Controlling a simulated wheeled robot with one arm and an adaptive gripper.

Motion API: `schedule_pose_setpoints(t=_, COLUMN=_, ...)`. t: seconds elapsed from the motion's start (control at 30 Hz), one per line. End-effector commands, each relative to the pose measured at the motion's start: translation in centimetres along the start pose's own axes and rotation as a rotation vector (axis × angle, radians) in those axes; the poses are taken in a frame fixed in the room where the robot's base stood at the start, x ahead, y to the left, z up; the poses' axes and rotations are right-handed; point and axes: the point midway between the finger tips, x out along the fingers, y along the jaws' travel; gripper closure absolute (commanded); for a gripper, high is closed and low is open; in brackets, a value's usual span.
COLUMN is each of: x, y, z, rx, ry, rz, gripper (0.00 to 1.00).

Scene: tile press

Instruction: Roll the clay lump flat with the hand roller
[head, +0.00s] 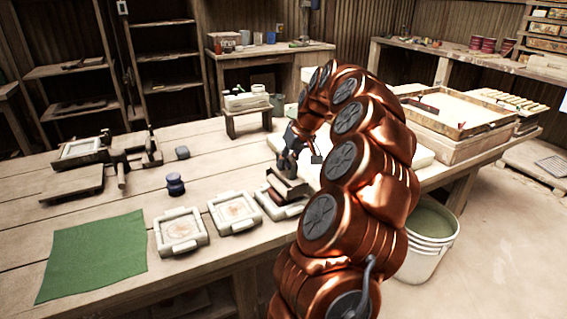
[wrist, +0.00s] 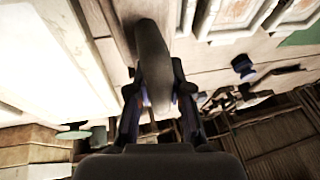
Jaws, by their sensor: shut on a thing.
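My gripper (head: 287,162) is over the table beside the third square frame. In the wrist view its two fingers (wrist: 158,92) are closed on a grey, rounded, elongated piece (wrist: 152,50). I cannot tell for certain that this is the hand roller. In the head view a brownish block (head: 288,187) shows just below the gripper, over the third frame (head: 277,209); I cannot tell whether they touch. No clay lump can be made out clearly; the gripper and arm hide part of that area.
Two more frames, a left one (head: 181,247) and a middle one (head: 252,220), line the front edge beside a green mat (head: 92,255). A dark knob (head: 175,184) stands behind them. A small stand (head: 248,112) and a pale slab (head: 423,156) lie farther back. A bucket (head: 430,240) stands on the floor.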

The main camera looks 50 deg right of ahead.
Motion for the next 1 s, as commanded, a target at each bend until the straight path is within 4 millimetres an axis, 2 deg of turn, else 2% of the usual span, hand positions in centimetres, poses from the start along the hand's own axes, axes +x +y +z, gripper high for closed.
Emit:
schedule_pose_setpoints(t=0.4, x=0.8, y=-1.4, z=0.2, rx=-0.001, ry=0.005, rz=0.0, gripper=1.0)
schedule_pose_setpoints(t=1.0, x=0.9, y=-2.9, z=0.3, rx=0.0, ry=0.002, rz=0.001, gripper=1.0)
